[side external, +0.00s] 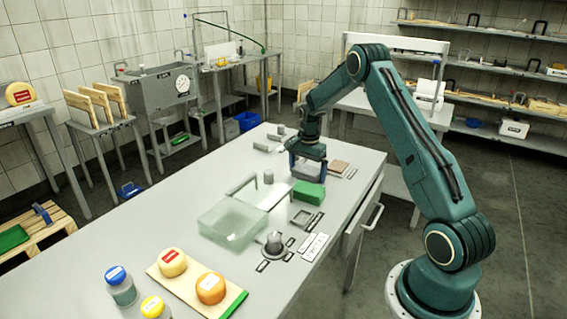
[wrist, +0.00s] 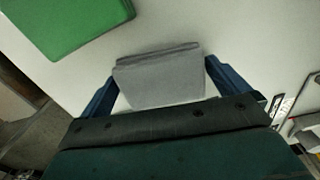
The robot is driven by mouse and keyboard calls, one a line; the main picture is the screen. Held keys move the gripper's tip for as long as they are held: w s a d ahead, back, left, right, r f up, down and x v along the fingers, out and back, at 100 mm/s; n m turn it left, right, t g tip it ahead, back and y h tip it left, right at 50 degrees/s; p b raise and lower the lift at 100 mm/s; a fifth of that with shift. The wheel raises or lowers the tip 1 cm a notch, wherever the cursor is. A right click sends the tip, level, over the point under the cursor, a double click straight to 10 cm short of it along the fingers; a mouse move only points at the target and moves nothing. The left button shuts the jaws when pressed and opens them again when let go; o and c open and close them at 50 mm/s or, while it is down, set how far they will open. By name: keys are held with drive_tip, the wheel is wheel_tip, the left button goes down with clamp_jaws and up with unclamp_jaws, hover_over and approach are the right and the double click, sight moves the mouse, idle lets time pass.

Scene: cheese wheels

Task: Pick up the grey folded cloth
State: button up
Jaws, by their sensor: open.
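The grey folded cloth (wrist: 158,80) lies on the pale tabletop in the wrist view, its folded layers showing along the far edge. My gripper (wrist: 161,70) is open, with one blue finger on the left of the cloth and one on the right. In the side external view my gripper (side external: 307,163) points down low over the far part of the table, and the cloth is mostly hidden there.
A green block (side external: 309,194) lies close to my gripper; a green thing (wrist: 75,22) fills the wrist view's upper left. A brown block (side external: 339,167) is to the right. A translucent tray (side external: 232,226), a small grey pot (side external: 274,245) and a board with cheese wheels (side external: 211,288) stand nearer the camera.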

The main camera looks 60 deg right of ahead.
sight(307, 169)
idle(0.4)
drive_tip(key=c, duration=0.7)
drive_tip(key=shift+r, duration=0.1)
wheel_tip(307, 169, up, 20)
idle(0.4)
drive_tip(key=shift+o, duration=0.5)
drive_tip(key=shift+f, duration=0.2)
drive_tip(key=s+d+f, duration=0.2)
drive_tip(key=d+f, duration=0.1)
drive_tip(key=s+d+f, duration=0.2)
drive_tip(key=d+f, duration=0.2)
drive_tip(key=s+d+f, duration=0.2)
drive_tip(key=d+f, duration=0.1)
drive_tip(key=f, duration=0.1)
drive_tip(key=shift+s+d, duration=0.15)
drive_tip(key=shift+s, duration=0.15)
